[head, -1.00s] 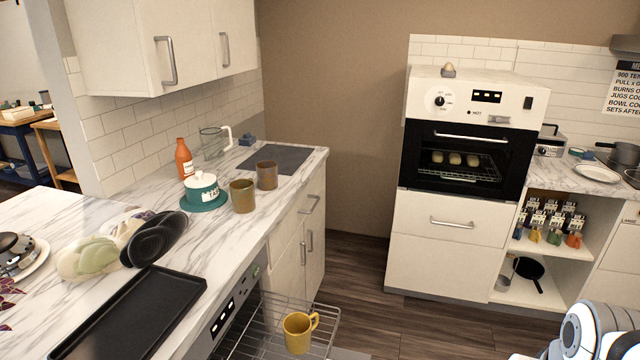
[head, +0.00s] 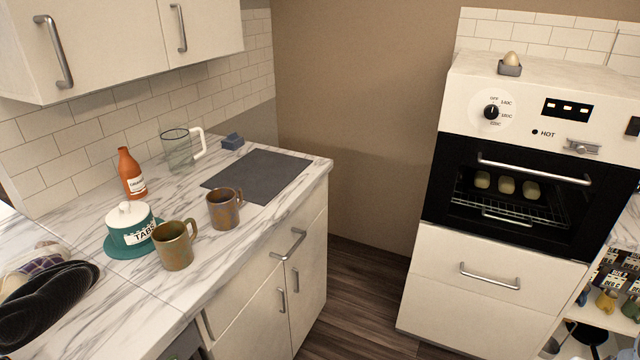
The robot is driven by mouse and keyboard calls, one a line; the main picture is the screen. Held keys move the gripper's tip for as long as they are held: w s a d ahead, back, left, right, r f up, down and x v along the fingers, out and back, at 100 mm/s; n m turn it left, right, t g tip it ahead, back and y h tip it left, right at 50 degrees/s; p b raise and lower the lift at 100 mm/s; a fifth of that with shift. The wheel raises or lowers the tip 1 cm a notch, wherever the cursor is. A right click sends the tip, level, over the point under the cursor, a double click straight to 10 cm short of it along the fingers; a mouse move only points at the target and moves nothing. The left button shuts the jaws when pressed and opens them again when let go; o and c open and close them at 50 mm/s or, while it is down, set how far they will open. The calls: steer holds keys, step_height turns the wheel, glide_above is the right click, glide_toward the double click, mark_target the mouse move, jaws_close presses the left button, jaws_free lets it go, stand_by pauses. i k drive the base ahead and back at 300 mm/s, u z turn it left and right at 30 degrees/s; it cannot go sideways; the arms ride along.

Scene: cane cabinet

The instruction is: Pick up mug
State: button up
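Two mugs stand upright on the marble counter. The two mugs look close together. My gripper is not in view, so I cannot see whether it is open or shut.
An orange bottle (head: 131,174) and a glass jug (head: 179,151) stand behind. The grey mat (head: 257,176) is bare. Dark rounded items (head: 50,305) lie front left. An oven (head: 510,185) stands right.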

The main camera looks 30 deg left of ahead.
mark_target(172, 242)
steer(key=i, duration=1.5)
steer(key=u, duration=0.95)
steer(key=k, duration=0.1)
steer(key=u, duration=2.75)
steer(key=i, duration=1)
steer(key=u, duration=0.05)
